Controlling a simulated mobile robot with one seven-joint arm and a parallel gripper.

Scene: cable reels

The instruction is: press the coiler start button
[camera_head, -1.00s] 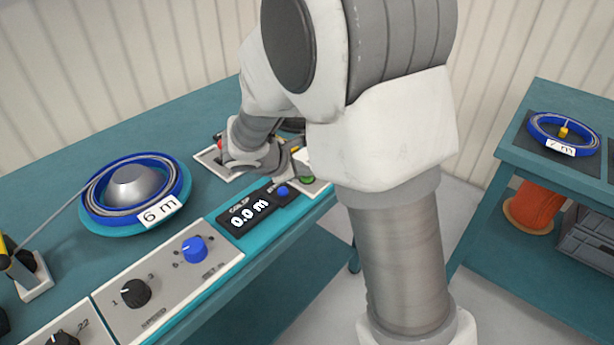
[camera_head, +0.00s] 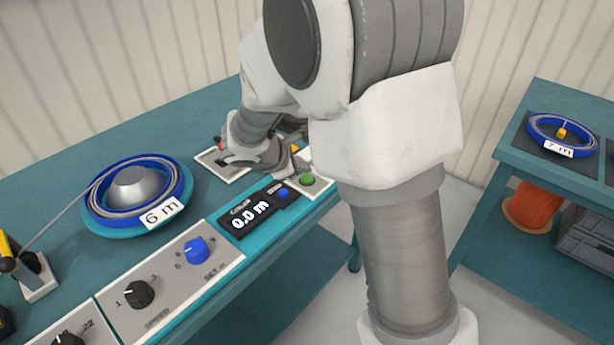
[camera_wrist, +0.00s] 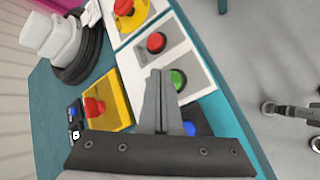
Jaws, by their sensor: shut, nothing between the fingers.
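The green button (camera_head: 307,180), which looks like the start button, sits on a white plate at the bench's front edge, right of the coiler display. It also shows in the wrist view (camera_wrist: 178,79), just right of my shut fingertips (camera_wrist: 161,75). The fingers are empty and appear above the plate; I cannot tell the exact gap to the button. A red button (camera_wrist: 156,42) is on the same plate, beyond the green one. In the head view my arm hides the fingers and part of the plate.
The coiler display (camera_head: 252,208) reads 0.0 m. A blue reel (camera_head: 101,211) labelled 6 m sits on the coiler. A second table (camera_head: 560,185) stands at right.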

